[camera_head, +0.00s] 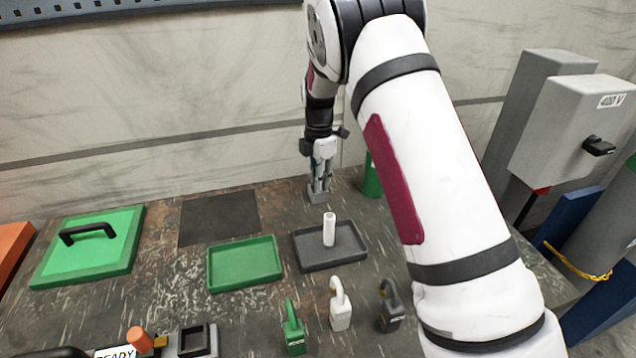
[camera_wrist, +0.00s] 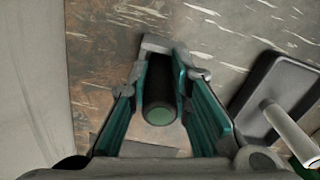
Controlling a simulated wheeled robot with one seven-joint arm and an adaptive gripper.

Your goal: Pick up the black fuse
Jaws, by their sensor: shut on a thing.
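The black fuse (camera_wrist: 160,88) is a dark cylinder with a greenish end face turned toward the wrist camera. It sits between the two fingers of my gripper (camera_wrist: 172,52), which are shut on it. In the head view my gripper (camera_head: 318,192) points down low over the back of the table, behind the dark grey tray. The fuse cannot be made out clearly there. I cannot tell whether its lower end touches the table.
The dark grey tray (camera_head: 345,262) holds an upright white cylinder (camera_head: 329,230). A green tray (camera_head: 246,283) lies left of it. A green cylinder (camera_head: 371,178) stands close right of my gripper. Green, white and black padlock-like pieces (camera_head: 340,312) stand in front.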

